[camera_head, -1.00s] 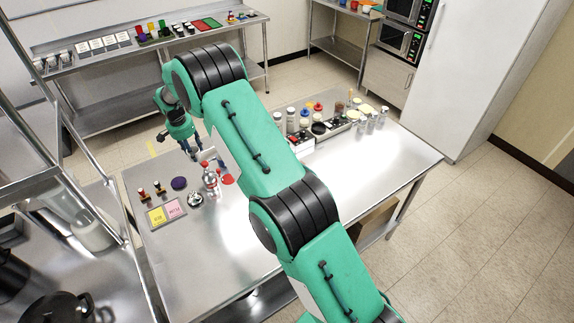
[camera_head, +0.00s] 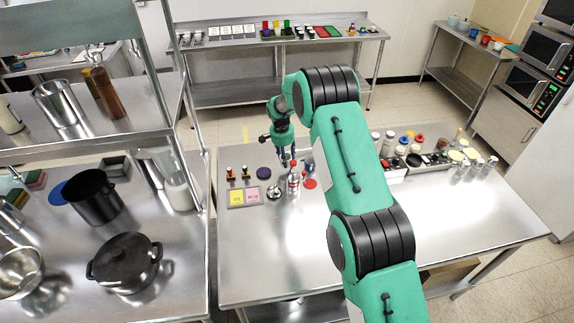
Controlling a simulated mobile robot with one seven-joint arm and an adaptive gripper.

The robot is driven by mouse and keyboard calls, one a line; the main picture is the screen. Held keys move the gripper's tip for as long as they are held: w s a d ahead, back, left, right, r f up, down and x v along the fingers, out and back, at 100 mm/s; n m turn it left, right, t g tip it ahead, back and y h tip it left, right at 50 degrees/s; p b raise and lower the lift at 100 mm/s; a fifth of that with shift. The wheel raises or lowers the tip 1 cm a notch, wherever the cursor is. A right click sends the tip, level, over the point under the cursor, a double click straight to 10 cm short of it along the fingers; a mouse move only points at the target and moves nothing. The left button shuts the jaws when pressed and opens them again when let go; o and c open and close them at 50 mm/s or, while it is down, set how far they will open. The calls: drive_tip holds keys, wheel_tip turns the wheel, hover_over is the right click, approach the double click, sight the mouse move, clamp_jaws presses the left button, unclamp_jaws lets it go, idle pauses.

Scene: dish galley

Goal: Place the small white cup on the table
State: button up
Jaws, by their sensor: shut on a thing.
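My gripper (camera_head: 286,158) hangs with its fingers down over the far edge of the steel table (camera_head: 300,238), left of my green arm. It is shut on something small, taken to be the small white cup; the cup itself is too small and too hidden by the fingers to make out. The table has bare steel across its front and right.
A red-topped bottle (camera_head: 293,186), a bell (camera_head: 273,192), a dark purple disc (camera_head: 264,173) and yellow and pink cards (camera_head: 237,197) lie near the gripper. Jars and shakers crowd the back right. A shelf rack with a black pot (camera_head: 124,262) stands left.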

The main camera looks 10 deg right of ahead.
drive_tip(key=shift+f, duration=0.25)
drive_tip(key=shift+f, duration=1.85)
drive_tip(key=shift+f, duration=0.15)
drive_tip(key=o, duration=1.2)
wheel_tip(320, 180, up, 12)
drive_tip(key=s+a, duration=0.1)
drive_tip(key=shift+a, duration=0.15)
